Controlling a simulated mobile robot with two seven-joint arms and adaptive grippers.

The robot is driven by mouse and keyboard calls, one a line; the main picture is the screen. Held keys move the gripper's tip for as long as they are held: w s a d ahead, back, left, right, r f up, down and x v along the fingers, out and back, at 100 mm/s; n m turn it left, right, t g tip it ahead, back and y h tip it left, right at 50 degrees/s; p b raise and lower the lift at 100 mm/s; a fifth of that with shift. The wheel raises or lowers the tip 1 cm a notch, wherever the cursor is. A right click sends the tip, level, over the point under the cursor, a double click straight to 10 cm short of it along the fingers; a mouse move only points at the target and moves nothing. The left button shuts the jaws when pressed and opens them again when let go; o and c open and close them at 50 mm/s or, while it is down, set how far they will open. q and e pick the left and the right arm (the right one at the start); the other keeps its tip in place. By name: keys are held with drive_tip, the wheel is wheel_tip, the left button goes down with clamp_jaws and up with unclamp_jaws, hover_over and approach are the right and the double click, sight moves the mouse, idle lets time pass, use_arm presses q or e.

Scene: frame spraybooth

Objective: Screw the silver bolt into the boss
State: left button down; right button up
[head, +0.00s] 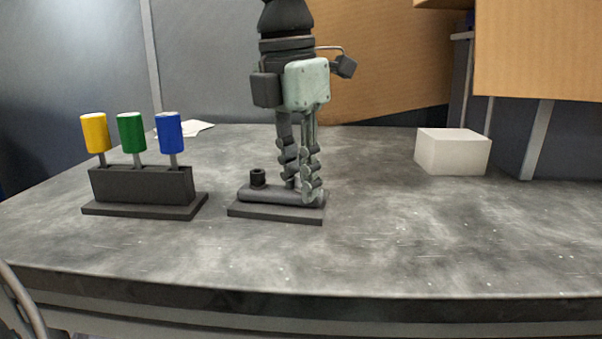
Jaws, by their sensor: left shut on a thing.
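My left gripper (307,190) comes down from the top of the head view, over the right end of a dark fixture. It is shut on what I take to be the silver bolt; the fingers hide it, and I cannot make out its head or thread. The fixture is a rounded dark grey bar (270,196) on a flat base plate (262,212). I cannot tell whether the fingers touch the bar. My right gripper is not in view.
A dark rack (142,187) left of the fixture holds tools with yellow (95,133), green (131,132) and blue (169,131) handles. A white block (453,151) stands at the back right. The grey table (430,240) is clear in front and to the right.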

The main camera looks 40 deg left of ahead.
use_arm(q)
drive_tip(key=shift+r+m+p, duration=0.2)
drive_tip(key=shift+m+p, duration=0.45)
drive_tip(key=shift+m, duration=0.25)
drive_tip(key=shift+f+m+h+p, duration=0.1)
drive_tip(key=shift+m+h+p, duration=0.3)
drive_tip(key=shift+m, duration=0.8)
drive_tip(key=shift+f, duration=0.1)
drive_tip(key=m, duration=0.1)
drive_tip(key=m+p, duration=0.1)
drive_tip(key=shift+r+m+p, duration=0.2)
drive_tip(key=shift+m+p, duration=0.1)
drive_tip(key=shift+a+f+m+g+p, duration=0.15)
drive_tip(key=shift+m+g+p, duration=0.2)
drive_tip(key=shift+m, duration=0.65)
drive_tip(key=shift+f, duration=0.1)
